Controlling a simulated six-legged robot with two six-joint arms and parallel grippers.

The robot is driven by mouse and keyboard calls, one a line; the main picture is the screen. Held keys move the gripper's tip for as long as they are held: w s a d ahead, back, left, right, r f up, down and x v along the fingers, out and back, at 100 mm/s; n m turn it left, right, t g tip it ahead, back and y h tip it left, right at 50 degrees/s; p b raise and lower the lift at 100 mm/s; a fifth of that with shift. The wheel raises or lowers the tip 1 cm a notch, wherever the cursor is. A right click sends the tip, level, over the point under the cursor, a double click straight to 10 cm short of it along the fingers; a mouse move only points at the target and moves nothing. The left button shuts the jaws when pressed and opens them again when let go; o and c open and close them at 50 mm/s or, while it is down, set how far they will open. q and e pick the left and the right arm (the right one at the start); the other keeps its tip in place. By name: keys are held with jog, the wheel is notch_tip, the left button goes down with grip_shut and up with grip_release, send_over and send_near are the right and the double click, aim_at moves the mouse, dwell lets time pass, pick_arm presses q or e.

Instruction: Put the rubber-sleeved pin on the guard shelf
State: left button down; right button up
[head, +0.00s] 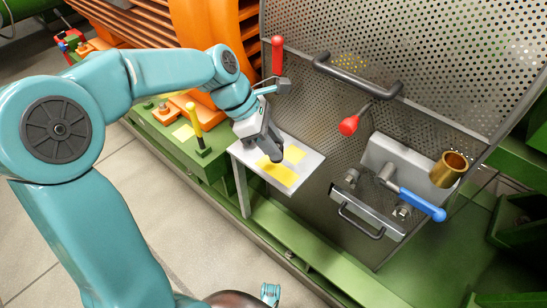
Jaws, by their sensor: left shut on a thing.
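My left gripper (272,150) is over the guard shelf and shut on a small dark piece, which seems to be the rubber-sleeved pin. The fingers hide most of it, and only a dark rounded end shows at the fingertips. The guard shelf (310,160) is a small light-grey plate with yellow patches, fixed to the perforated guard. I cannot tell whether the held piece touches the shelf. My right gripper is not in view.
The perforated guard panel (440,60) rises behind the shelf, with a dark bar handle (355,75), a red-knobbed lever (350,124) and a blue-handled lever (420,203). A brass bushing (449,170) is at right. A yellow-handled post (194,122) stands left of the shelf.

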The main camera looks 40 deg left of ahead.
pick_arm(q)
notch_tip(320, 180, down, 4)
jog(key=shift+f+b, duration=0.2)
jog(key=shift+b, duration=0.5)
jog(key=shift+r, duration=0.15)
jog(key=c, duration=0.8)
grip_release()
jog(key=shift+r, duration=0.15)
jog(key=p+v, duration=0.4)
jog(key=v, duration=0.7)
jog(key=shift+a+r+p, duration=0.15)
jog(key=shift+r+p, duration=0.15)
jog(key=shift+p, duration=0.1)
